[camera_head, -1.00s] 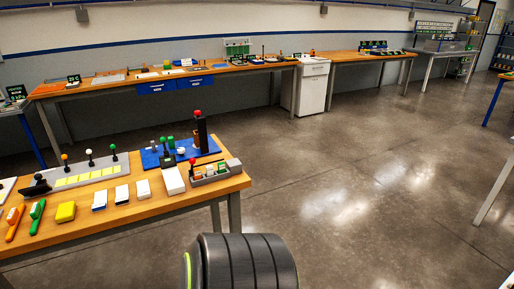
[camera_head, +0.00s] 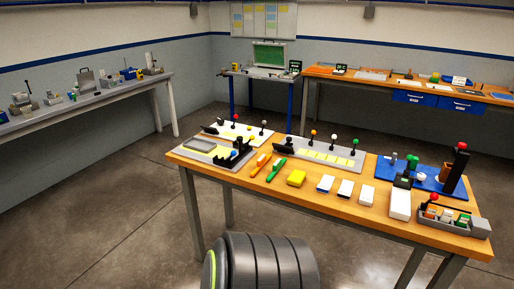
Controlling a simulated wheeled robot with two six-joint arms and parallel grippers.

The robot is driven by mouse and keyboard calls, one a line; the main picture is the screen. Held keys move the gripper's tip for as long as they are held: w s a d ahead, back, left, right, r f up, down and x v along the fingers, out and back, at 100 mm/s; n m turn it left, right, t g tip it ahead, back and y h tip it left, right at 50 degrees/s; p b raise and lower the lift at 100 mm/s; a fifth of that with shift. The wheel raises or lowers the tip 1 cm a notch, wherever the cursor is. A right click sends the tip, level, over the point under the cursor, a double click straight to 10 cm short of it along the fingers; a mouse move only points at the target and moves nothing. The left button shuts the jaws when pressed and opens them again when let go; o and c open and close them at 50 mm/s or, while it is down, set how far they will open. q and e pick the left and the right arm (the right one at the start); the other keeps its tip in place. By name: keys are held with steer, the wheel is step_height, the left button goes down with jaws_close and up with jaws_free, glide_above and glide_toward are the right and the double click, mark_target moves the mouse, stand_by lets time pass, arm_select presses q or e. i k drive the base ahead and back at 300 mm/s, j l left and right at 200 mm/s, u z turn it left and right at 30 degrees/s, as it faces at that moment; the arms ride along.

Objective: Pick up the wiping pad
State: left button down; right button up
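I cannot tell for certain which thing is the wiping pad. A small yellow block (camera_head: 296,178) lies on the near wooden table (camera_head: 318,202), right of an orange-handled tool (camera_head: 261,165) and a green-handled tool (camera_head: 276,170). Right of the yellow block lie a white-and-blue block (camera_head: 325,184), a white-and-dark block (camera_head: 345,189) and a plain white block (camera_head: 367,196). Nothing is seen holding any of them. Neither of my grippers is in view.
A larger white block (camera_head: 400,205) and a grey tray of small items (camera_head: 445,222) stand at the table's right end. A blue board (camera_head: 425,180) and a grey panel with ball-topped levers (camera_head: 320,152) lie behind. Concrete floor (camera_head: 120,215) is clear at left.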

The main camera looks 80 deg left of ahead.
mark_target(297, 178)
steer(key=u, duration=2.4)
